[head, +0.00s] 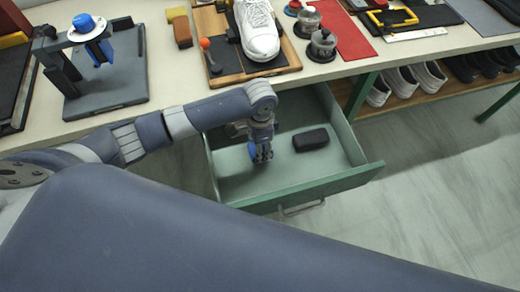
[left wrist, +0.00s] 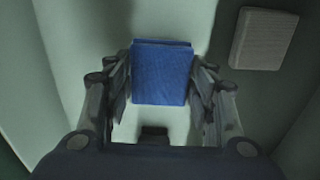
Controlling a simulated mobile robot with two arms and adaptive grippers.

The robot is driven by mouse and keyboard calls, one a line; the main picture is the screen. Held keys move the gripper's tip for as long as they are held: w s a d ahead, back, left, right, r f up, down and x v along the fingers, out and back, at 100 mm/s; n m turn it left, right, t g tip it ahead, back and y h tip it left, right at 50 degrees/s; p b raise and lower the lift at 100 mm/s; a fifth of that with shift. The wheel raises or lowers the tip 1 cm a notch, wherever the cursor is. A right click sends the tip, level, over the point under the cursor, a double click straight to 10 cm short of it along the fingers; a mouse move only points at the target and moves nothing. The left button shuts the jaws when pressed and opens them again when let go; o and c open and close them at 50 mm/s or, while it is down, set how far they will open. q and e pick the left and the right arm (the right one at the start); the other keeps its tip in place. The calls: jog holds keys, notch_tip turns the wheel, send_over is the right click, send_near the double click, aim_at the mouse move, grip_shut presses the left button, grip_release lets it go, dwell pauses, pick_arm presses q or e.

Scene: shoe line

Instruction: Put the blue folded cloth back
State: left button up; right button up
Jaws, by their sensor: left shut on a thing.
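The blue folded cloth (left wrist: 162,75) is between the fingers of my left gripper (left wrist: 161,85) in the left wrist view. In the head view a blue edge of the cloth (head: 252,151) shows beside my left gripper (head: 262,155), mostly hidden by the fingers. My left gripper is shut on the cloth and points down inside the open green drawer (head: 283,197). Whether the cloth touches the drawer floor I cannot tell. My right gripper is not in view.
A dark block (head: 310,139) lies in the drawer, right of the gripper; it also shows in the left wrist view (left wrist: 263,38). The workbench (head: 165,75) above holds a white shoe (head: 258,32) on a board. Drawer walls surround the gripper. Several shoes stand on a shelf at right.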

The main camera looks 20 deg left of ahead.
pick_arm(q)
jog(key=shift+f, duration=1.3)
jog(key=shift+f, duration=0.1)
jog(key=o, duration=0.9)
jog(key=shift+o, duration=0.2)
notch_tip(320, 180, up, 12)
jog(key=shift+p, duration=0.35)
